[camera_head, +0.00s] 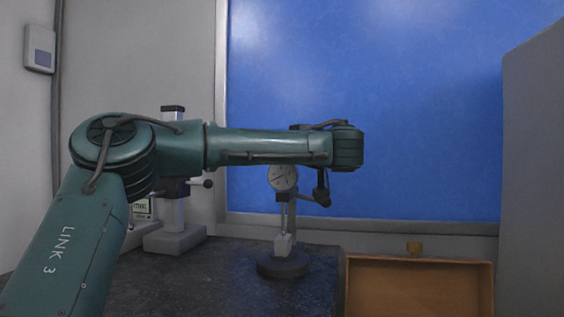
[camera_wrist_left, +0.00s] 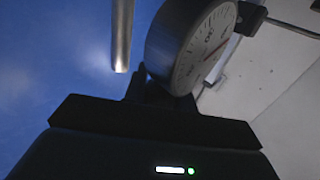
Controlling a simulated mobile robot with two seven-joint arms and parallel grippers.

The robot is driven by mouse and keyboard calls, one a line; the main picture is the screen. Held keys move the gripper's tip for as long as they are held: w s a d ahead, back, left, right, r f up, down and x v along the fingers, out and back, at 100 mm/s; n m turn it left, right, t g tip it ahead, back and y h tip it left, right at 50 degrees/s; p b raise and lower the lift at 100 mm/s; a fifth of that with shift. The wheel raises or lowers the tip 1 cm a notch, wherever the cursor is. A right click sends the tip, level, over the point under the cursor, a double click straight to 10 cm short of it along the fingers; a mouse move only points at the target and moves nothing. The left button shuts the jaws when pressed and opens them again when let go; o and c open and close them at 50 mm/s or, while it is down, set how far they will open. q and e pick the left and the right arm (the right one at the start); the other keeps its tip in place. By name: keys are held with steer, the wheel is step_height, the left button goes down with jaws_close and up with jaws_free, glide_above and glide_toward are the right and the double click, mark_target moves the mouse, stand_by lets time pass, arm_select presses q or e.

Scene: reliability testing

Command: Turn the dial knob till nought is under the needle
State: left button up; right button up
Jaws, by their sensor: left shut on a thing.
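The dial (camera_head: 283,177) is a round white-faced gauge on an upright stand (camera_head: 283,265) with a round dark base. In the left wrist view the dial knob (camera_wrist_left: 174,38), its dark round rim, is large and seen at a slant, with a thin red needle (camera_wrist_left: 214,72) on the face. The figure under the needle is too small to read. My left gripper (camera_wrist_left: 150,88) is shut on the dial knob at its lower edge. In the head view my left arm passes above the dial and the gripper's fingers are hidden. My right gripper is not in view.
A grey instrument stand (camera_head: 174,238) with a black-knobbed lever stands left of the dial, partly behind my arm. An open brown box (camera_head: 420,262) is at the lower right. A grey panel (camera_head: 535,170) bounds the right side.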

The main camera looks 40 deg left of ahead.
arm_select(q)
steer(key=shift+r+n+g+y+p, duration=0.1)
steer(key=shift+n+g+y+p, duration=0.2)
steer(key=shift+n+g, duration=0.5)
steer(key=g, duration=0.1)
steer(key=n+g+p, duration=0.1)
steer(key=g, duration=0.1)
steer(key=shift+s+r, duration=0.1)
steer(key=shift+s, duration=0.2)
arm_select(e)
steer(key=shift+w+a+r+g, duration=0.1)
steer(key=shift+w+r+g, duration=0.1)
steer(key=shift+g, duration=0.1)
arm_select(q)
steer(key=shift+n, duration=0.3)
steer(key=o, duration=0.6)
steer(key=shift+a, duration=0.1)
steer(key=o, duration=0.4)
